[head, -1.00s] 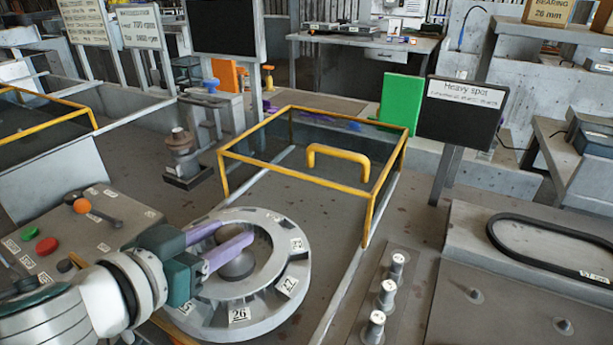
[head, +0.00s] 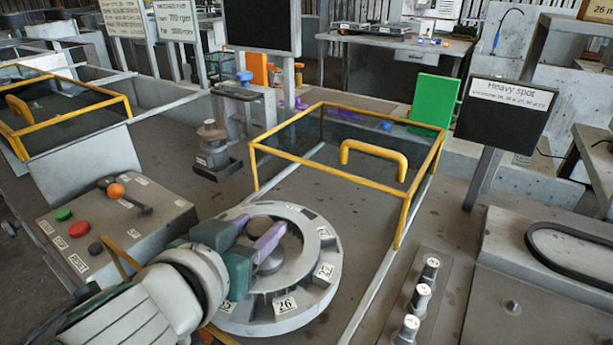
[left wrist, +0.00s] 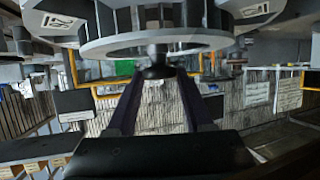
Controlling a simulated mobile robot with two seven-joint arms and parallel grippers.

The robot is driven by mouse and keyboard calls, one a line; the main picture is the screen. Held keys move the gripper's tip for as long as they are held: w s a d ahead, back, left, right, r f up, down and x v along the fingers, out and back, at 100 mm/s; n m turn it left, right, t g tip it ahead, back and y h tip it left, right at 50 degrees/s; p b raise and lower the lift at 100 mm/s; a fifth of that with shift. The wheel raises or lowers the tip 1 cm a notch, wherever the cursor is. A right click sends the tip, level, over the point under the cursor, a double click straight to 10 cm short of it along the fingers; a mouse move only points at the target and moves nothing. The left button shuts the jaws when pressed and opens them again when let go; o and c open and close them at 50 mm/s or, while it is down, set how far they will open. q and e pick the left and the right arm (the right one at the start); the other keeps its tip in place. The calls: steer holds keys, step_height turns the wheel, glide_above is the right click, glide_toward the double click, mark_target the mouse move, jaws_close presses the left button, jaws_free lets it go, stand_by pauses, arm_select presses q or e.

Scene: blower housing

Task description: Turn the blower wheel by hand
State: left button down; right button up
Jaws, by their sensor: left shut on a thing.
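The blower wheel (head: 318,288) is a grey ring with numbered labels such as 26 and 22, lying flat at the lower middle of the head view. A rounded dark hub (head: 270,264) stands at its centre. My left gripper (head: 268,241) reaches over the ring from the lower left, its purple fingers shut on the hub. In the left wrist view the fingers (left wrist: 157,85) close in on the hub (left wrist: 156,70), with the ring (left wrist: 160,40) beyond. My forearm hides the ring's lower-left part. My right gripper is not in view.
A yellow-framed clear guard with a handle (head: 374,150) stands behind the wheel. A control box (head: 115,225) with coloured buttons is at left. Several short metal posts (head: 420,298) stand at right, near a "Heavy spot" sign (head: 505,112).

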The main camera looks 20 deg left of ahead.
arm_select(q)
steer(key=shift+c, duration=1.6)
jaws_free()
steer(key=v, duration=1)
steer(key=shift+p, duration=0.4)
